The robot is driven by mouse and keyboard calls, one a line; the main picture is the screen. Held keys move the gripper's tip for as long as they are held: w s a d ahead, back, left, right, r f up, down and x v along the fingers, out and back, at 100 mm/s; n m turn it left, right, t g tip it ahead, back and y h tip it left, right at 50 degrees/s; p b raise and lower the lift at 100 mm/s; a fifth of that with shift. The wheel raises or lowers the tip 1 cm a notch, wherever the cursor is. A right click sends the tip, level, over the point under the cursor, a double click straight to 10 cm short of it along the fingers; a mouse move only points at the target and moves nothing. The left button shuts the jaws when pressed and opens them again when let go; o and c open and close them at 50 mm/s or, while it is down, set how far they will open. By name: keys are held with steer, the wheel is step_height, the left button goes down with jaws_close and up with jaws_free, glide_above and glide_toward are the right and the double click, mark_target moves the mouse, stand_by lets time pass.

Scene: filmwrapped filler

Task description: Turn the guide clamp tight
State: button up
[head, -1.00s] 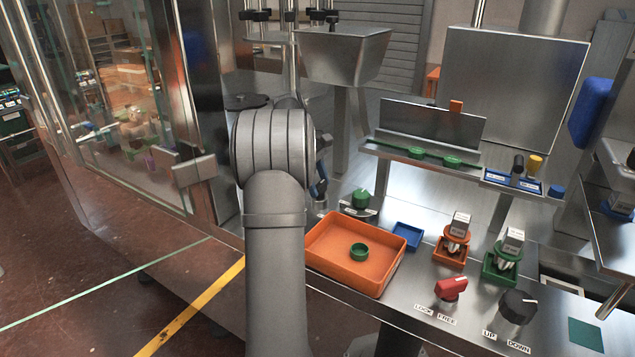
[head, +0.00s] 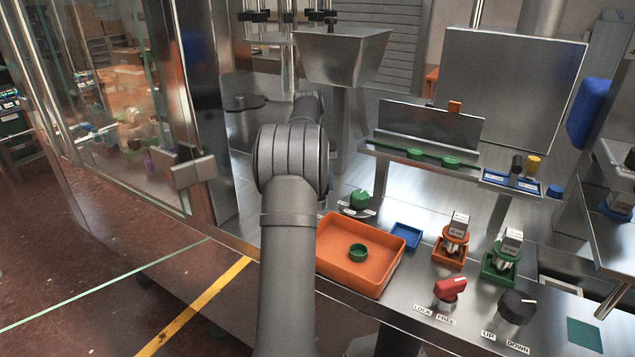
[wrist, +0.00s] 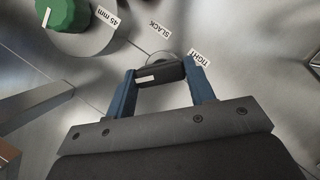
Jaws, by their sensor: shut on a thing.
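The guide clamp is a dark bar knob (wrist: 165,71) with a white line on its left half, set on a round metal base in the wrist view. The label SLACK (wrist: 158,30) is above it and TIGHT (wrist: 200,58) is to its right. My gripper (wrist: 159,68) has its two blue fingers on either end of the knob and is shut on it. The white line points left, away from the TIGHT label. In the head view my arm hides the knob and gripper.
A green knob (wrist: 65,12) with a 45 mm label is at the upper left of the wrist view. In the head view, an orange tray (head: 345,272) with a green ring, a blue tray (head: 406,236) and a red knob (head: 450,289) are on the bench right of my arm.

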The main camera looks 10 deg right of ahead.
stand_by(0.4)
steer(key=o, duration=1)
